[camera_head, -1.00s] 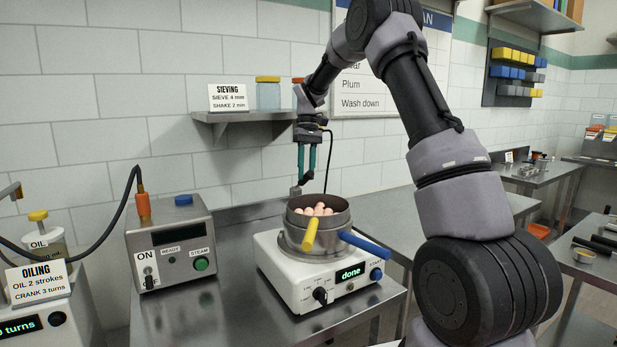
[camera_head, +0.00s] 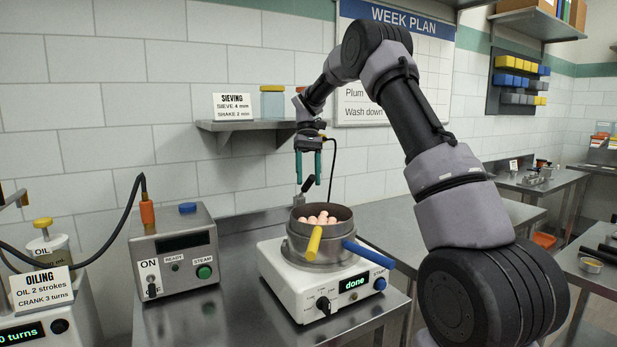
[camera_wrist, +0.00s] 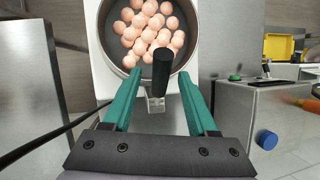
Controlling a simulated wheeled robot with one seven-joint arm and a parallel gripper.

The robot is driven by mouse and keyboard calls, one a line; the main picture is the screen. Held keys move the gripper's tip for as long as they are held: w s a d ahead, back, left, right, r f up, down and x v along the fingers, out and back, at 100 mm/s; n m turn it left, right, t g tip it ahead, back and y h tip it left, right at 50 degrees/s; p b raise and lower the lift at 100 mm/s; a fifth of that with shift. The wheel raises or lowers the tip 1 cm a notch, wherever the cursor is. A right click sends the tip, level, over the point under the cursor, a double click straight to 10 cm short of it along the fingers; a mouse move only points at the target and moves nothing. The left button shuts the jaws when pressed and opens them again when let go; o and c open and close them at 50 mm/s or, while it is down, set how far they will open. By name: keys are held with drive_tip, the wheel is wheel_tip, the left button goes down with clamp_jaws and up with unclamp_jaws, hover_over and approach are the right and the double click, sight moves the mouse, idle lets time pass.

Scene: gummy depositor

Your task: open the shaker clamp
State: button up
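The shaker (camera_head: 291,286) is a white machine on a steel bench, its display reading "done". A steel sieve pan (camera_head: 318,246) with pinkish balls sits on it, with a yellow and a blue handle at the front. The clamp (camera_wrist: 156,104) is at the pan's rear edge, with a black lever (camera_wrist: 162,70) that also shows in the head view (camera_head: 308,184). My gripper (camera_head: 308,182) points down behind the pan. In the wrist view its teal fingers (camera_wrist: 159,76) are apart, one on each side of the lever, with visible gaps. I cannot tell whether the clamp is latched.
A steamer box (camera_head: 172,252) with a hose stands left of the shaker. The oiling station (camera_head: 40,295) is at the far left. A wall shelf (camera_head: 245,126) with a sieving sign and jars hangs behind. The bench right of the shaker (camera_head: 385,220) is bare.

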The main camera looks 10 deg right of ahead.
drive_tip(key=shift+r, duration=0.1)
drive_tip(key=v, duration=1)
drive_tip(key=shift+w+r, duration=0.2)
drive_tip(key=shift+r, duration=0.1)
drive_tip(key=shift+c, duration=0.3)
